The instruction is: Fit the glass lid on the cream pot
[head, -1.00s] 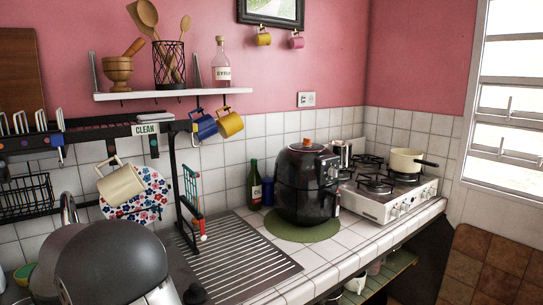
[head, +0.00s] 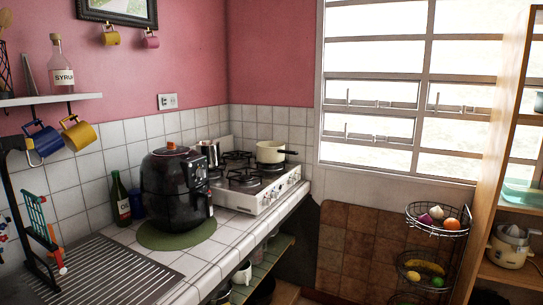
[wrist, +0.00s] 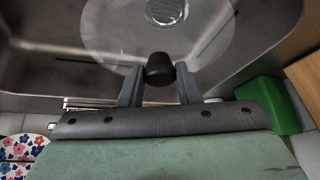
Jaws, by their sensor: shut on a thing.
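The cream pot (head: 270,152) stands on the white stove at the back right of the counter in the head view, its dark handle pointing right. Its top shows no lid. The glass lid (wrist: 110,35) shows in the wrist view as a clear round disc with a black knob (wrist: 160,69), over the metal sink. My gripper (wrist: 160,76) is shut on the knob, one finger on each side. I cannot tell whether the lid touches the sink. My gripper is out of the head view.
A black air fryer (head: 177,187) stands on a green mat left of the stove (head: 255,190), with a dark bottle (head: 121,200) beside it. A metal pot (head: 208,152) stands at the stove's back left. Wire fruit baskets (head: 437,222) and a wooden shelf are at right. A green block (wrist: 270,105) lies near the sink.

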